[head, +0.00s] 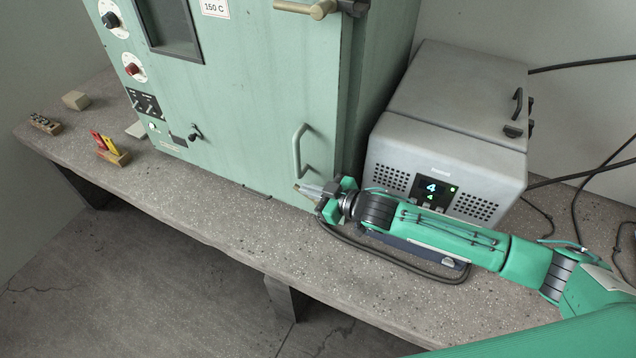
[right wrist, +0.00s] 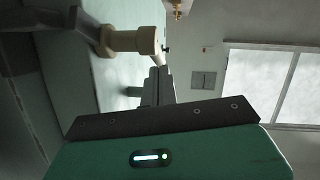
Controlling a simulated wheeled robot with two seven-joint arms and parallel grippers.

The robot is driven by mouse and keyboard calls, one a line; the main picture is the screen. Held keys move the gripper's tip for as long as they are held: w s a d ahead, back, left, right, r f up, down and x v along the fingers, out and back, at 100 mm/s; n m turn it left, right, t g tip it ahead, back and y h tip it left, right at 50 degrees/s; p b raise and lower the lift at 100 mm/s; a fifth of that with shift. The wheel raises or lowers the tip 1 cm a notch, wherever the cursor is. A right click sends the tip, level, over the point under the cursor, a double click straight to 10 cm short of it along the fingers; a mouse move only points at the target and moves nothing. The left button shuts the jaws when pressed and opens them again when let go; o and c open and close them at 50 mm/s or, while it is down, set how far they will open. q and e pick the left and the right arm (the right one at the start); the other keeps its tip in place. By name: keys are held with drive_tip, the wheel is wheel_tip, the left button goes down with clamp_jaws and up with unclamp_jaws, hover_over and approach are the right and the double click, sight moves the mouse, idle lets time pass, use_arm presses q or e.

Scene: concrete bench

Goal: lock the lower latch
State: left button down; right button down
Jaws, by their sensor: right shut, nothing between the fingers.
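The pale green cabinet (head: 240,90) stands on the bench with its door shut. A tan latch lever on a dark mount, the upper latch (head: 318,9), shows at the top of the door. My right gripper (head: 309,190) is at the door's lower right, below the door handle (head: 301,150), its fingers pointing left. It is shut and empty. The lower latch is mostly hidden behind it in the head view. In the right wrist view a tan latch lever (right wrist: 128,40) lies just beyond the fingertips (right wrist: 157,80); I cannot tell whether they touch. My left gripper is not in view.
A grey box unit (head: 455,125) with a lit display stands right of the cabinet, behind my right arm. A dark cable (head: 385,262) loops on the concrete bench (head: 225,210). Small blocks (head: 112,152) lie at the left. The bench front is clear.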

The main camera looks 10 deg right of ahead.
drive_tip(key=shift+w+a+f, duration=0.35)
drive_tip(key=shift+a, duration=0.15)
drive_tip(key=shift+a+f, duration=0.1)
idle(0.3)
idle(0.4)
drive_tip(key=shift+s+d, duration=0.15)
drive_tip(key=shift+d, duration=0.1)
drive_tip(key=b+v, duration=0.4)
drive_tip(key=v, duration=0.9)
drive_tip(key=shift+s+a, duration=0.1)
